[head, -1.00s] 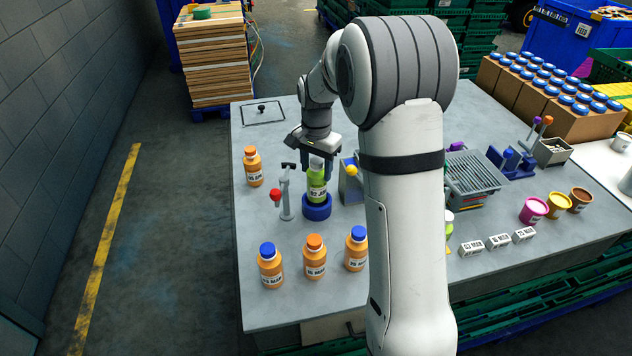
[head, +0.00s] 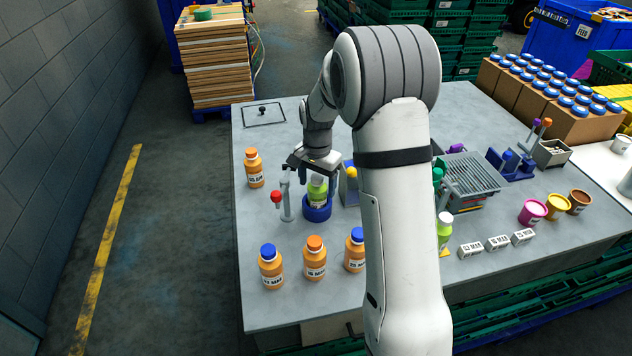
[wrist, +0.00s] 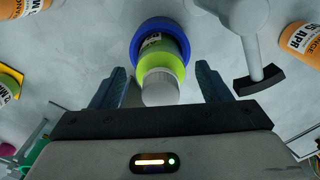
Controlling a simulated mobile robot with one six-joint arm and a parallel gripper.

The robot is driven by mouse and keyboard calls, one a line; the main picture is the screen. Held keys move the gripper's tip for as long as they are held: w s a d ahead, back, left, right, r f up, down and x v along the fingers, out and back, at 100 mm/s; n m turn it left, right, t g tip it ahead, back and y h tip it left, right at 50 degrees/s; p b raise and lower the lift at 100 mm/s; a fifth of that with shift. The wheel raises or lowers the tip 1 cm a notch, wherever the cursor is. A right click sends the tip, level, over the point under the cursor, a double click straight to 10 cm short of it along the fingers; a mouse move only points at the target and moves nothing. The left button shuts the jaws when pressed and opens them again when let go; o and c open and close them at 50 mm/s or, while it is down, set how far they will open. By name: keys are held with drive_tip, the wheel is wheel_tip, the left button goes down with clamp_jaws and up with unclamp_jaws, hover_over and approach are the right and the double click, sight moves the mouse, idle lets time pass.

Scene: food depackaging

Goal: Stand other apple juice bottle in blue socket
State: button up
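A green apple juice bottle (head: 317,191) with a pale cap stands upright in the round blue socket (head: 318,213). In the wrist view the green bottle (wrist: 164,62) sits inside the blue ring (wrist: 144,36). My gripper (head: 320,183) is above and around the bottle's top. In the wrist view my gripper (wrist: 158,88) has its fingers spread, with a gap on each side of the cap. Another green bottle (head: 444,232) stands to the right, partly hidden by my arm.
A post with a red knob (head: 277,196) stands close left of the socket. An orange bottle (head: 254,170) is farther left. Orange bottles with blue and orange caps (head: 315,262) stand in front. A yellow knob (head: 351,172) is just right of my gripper.

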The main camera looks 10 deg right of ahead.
drive_tip(key=shift+r, duration=0.1)
wheel_tip(320, 180, up, 11)
drive_tip(key=shift+f+b, duration=0.1)
drive_tip(key=shift+b, duration=0.6)
drive_tip(key=s+r+n+t, duration=0.2)
drive_tip(key=s+r+n, duration=0.3)
drive_tip(key=s, duration=1)
drive_tip(key=s+f+n+t, duration=0.1)
drive_tip(key=s+n, duration=0.3)
drive_tip(key=s, duration=1)
drive_tip(key=shift+a+f, duration=0.2)
drive_tip(key=shift+f, duration=0.35)
